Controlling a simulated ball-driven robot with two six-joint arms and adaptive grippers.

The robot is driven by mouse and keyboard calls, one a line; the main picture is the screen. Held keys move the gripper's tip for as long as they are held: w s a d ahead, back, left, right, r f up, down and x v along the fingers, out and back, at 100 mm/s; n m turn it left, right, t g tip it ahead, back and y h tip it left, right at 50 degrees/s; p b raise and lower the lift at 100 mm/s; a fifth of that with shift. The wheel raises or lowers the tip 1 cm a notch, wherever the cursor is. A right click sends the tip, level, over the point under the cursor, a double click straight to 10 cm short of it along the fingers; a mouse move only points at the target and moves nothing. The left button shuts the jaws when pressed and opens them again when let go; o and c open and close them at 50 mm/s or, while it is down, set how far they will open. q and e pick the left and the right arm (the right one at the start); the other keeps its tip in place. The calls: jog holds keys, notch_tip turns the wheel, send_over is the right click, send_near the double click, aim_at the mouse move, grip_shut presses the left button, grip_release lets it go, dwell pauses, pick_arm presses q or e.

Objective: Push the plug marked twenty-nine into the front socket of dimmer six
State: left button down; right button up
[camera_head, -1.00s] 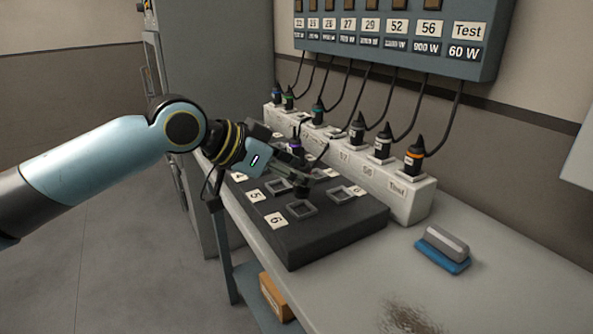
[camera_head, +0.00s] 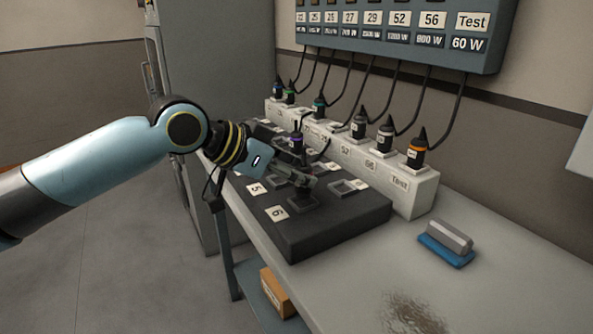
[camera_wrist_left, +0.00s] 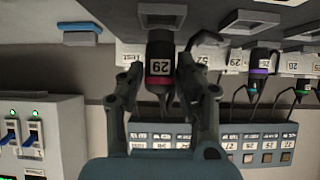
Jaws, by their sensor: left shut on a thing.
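The plug marked 29 (camera_wrist_left: 159,62), black with a red ring, is in the left wrist view, which is upside down. My left gripper (camera_wrist_left: 164,88) is shut on it, one finger on each side. In the head view my left gripper (camera_head: 303,181) is low over the black dimmer block (camera_head: 335,226), at the front socket (camera_head: 302,203) beside the label 6 (camera_head: 276,213). The plug's lower end is at that socket; fingers hide much of it, and I cannot tell how deep it sits. My right gripper is not in view.
A white numbered socket strip (camera_head: 398,184) with several cabled plugs stands behind the block. A purple-ringed plug (camera_head: 297,140) stands close behind my gripper. A blue-based eraser (camera_head: 446,244) lies on the bench at right. The bench front is clear.

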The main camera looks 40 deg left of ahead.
pick_arm(q)
jog(key=shift+f+b, duration=0.35)
jog(key=shift+f, duration=0.55)
dwell(1.0)
jog(key=shift+s+f, duration=0.15)
jog(key=shift+f, duration=0.2)
dwell(0.8)
jog(key=c, duration=0.8)
grip_release()
jog(key=shift+a+v, duration=0.15)
jog(key=shift+v, duration=1.4)
jog(key=shift+a+v, duration=0.15)
jog(key=shift+v, duration=1.4)
jog(key=shift+s+r, duration=0.4)
jog(key=shift+r, duration=0.05)
